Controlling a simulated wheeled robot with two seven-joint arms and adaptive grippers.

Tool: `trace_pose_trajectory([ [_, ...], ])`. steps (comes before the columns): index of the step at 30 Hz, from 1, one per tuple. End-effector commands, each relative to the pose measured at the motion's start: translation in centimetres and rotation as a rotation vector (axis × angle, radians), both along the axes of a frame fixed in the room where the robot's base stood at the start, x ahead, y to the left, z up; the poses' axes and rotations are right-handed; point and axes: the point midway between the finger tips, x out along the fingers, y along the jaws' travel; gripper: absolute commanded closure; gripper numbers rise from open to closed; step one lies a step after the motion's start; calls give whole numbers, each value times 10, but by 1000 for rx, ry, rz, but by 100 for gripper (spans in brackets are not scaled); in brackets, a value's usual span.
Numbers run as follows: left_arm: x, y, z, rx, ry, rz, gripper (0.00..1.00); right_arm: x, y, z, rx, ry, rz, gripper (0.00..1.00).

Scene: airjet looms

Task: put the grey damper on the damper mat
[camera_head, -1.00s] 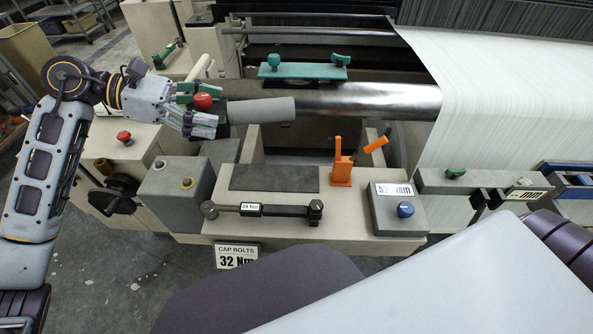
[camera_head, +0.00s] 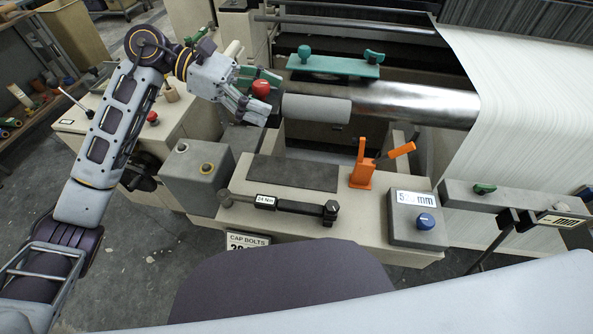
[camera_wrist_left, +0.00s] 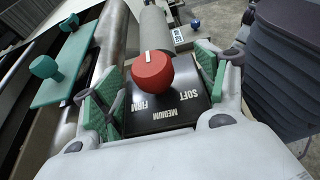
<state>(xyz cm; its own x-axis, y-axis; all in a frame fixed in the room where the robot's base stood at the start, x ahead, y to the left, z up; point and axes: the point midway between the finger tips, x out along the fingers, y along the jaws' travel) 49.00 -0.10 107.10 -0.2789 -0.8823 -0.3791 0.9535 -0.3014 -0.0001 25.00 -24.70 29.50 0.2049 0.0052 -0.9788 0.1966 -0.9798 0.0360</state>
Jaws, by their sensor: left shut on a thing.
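The grey damper (camera_head: 316,108) is a grey cylinder with a black end block and a red knob. In the left wrist view the block (camera_wrist_left: 160,118) reads SOFT, MEDIUM and FIRM, under the red knob (camera_wrist_left: 152,70). My left gripper (camera_head: 262,100) is shut on this block, one green-padded finger on each side. The cylinder points right, in front of the shiny roller and behind the mat as seen. The damper mat (camera_head: 293,172) is a bare dark rectangle on the beige bench. My right gripper is out of view.
A torque wrench (camera_head: 285,204) lies in front of the mat. An orange clamp (camera_head: 363,168) stands at its right, near a grey block with a blue knob (camera_head: 426,221). A grey box (camera_head: 195,178) stands left. A teal bar (camera_head: 333,66) lies behind the damper.

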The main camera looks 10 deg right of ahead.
Motion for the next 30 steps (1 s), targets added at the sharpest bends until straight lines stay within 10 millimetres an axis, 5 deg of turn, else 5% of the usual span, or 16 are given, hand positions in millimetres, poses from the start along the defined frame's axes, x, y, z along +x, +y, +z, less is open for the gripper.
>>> trace_pose_trajectory([
  [19,-2,1,-5,-2,0,-8,93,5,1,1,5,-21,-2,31],
  [30,-2,1,-53,-2,3,-7,93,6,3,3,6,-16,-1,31],
])
